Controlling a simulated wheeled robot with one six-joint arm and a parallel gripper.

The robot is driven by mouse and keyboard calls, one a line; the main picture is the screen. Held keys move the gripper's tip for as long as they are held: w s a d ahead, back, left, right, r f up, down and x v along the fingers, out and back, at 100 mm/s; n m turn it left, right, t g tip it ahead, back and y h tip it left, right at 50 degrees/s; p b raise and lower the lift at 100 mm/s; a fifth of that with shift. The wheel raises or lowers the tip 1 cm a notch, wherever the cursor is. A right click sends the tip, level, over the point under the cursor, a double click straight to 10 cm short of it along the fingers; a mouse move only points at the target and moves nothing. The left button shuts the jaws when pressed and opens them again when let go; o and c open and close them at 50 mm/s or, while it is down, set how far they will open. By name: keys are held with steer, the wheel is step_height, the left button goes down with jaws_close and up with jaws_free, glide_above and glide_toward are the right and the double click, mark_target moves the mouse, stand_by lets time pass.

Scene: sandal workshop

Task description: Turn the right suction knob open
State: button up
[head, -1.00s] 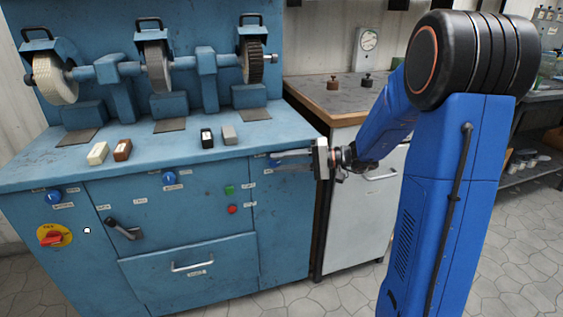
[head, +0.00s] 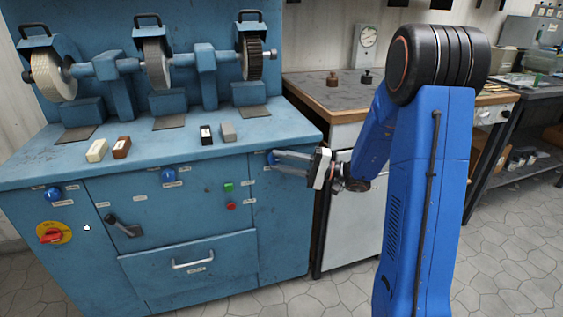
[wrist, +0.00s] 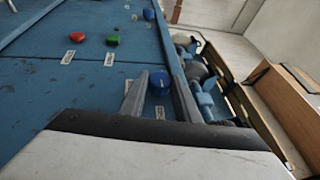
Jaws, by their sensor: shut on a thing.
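The right suction knob is a small blue knob (head: 272,158) near the top right of the blue machine's front panel. In the wrist view the blue knob (wrist: 159,82) sits between the two grey fingers. My gripper (head: 277,161) reaches in from the right, shut on the knob, with one finger on either side. The fingers partly hide the knob in the head view. Labels (wrist: 160,112) lie around it, too small to read. I cannot tell which way the knob points.
Other blue knobs sit at the middle (head: 169,175) and left (head: 54,194) of the panel. Green (head: 229,187) and red (head: 231,205) buttons, a lever (head: 124,228) and a red-yellow switch (head: 53,233) are there. A white cabinet (head: 345,235) stands just right of the machine.

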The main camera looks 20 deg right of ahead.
steer(key=o, duration=1)
steer(key=shift+o, duration=0.2)
steer(key=shift+d, duration=0.1)
steer(key=v, duration=1.7)
steer(key=shift+d+f, duration=0.1)
